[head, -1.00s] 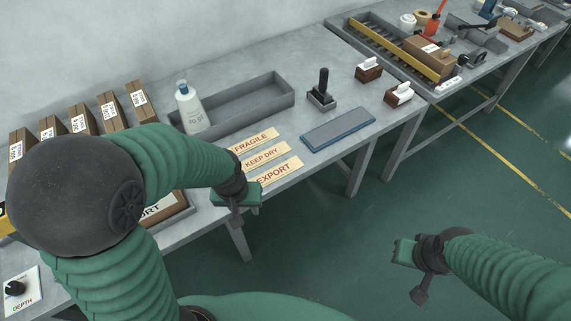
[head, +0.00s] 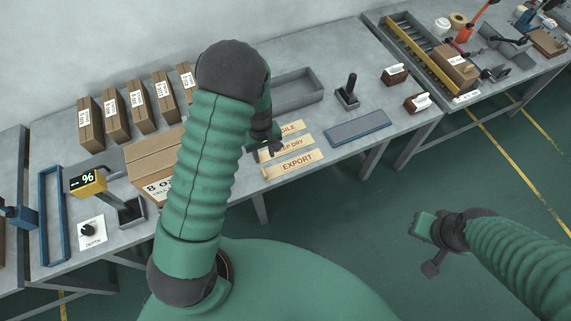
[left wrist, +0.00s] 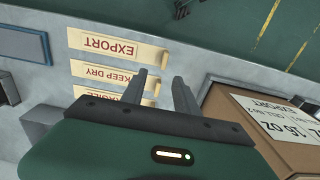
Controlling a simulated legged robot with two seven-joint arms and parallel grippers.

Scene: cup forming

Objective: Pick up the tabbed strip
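Three cream strips lie side by side on the grey table: EXPORT (head: 298,163), KEEP DRY (head: 292,146) and FRAGILE (head: 291,128). The left wrist view shows EXPORT (left wrist: 115,46), KEEP DRY (left wrist: 105,73) and part of FRAGILE (left wrist: 98,91), with small raised tabs at their right ends. My left gripper (head: 270,149) is over the left ends of the FRAGILE and KEEP DRY strips. Its fingers (left wrist: 161,80) are apart and empty in the left wrist view, near the tab ends. My right gripper (head: 428,245) hangs off the table; its finger opening is unclear.
A labelled carton (head: 152,160) stands left of the strips, close to my left gripper in the left wrist view (left wrist: 255,125). A blue-grey mat (head: 358,128), a stamp (head: 347,92) and a grey tray (head: 298,90) lie beyond. Several upright boxes (head: 115,113) stand at the back left.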

